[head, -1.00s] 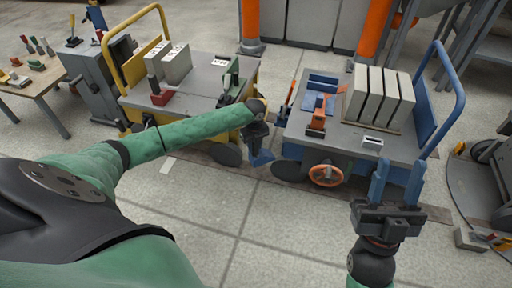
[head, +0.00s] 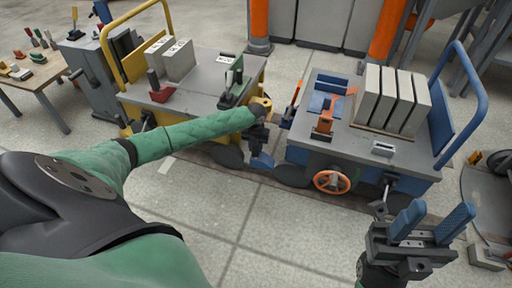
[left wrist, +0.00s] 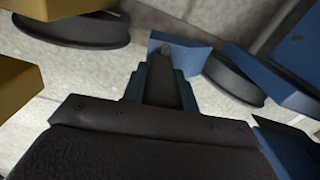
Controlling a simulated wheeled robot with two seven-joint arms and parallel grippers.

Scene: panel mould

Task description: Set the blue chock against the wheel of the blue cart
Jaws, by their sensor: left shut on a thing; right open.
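The blue cart (head: 350,155) stands right of centre in the head view. Its dark front-left wheel (head: 292,176) is low to the floor and also shows in the left wrist view (left wrist: 234,78). My left gripper (head: 260,148) points down between the two carts, shut on the blue chock (head: 262,162). In the left wrist view the chock (left wrist: 188,55) is at the fingertips, left of the wheel with a small gap apparent. Whether the chock touches the floor I cannot tell. My right gripper (head: 437,213) is open and empty, in front of the blue cart's right side.
The yellow cart (head: 195,95) stands to the left; its dark wheel (head: 228,156) is close to my left gripper and shows in the left wrist view (left wrist: 72,28). An orange handwheel (head: 332,182) projects from the blue cart's front. Grey slabs (head: 392,98) stand on its deck. The front floor is open.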

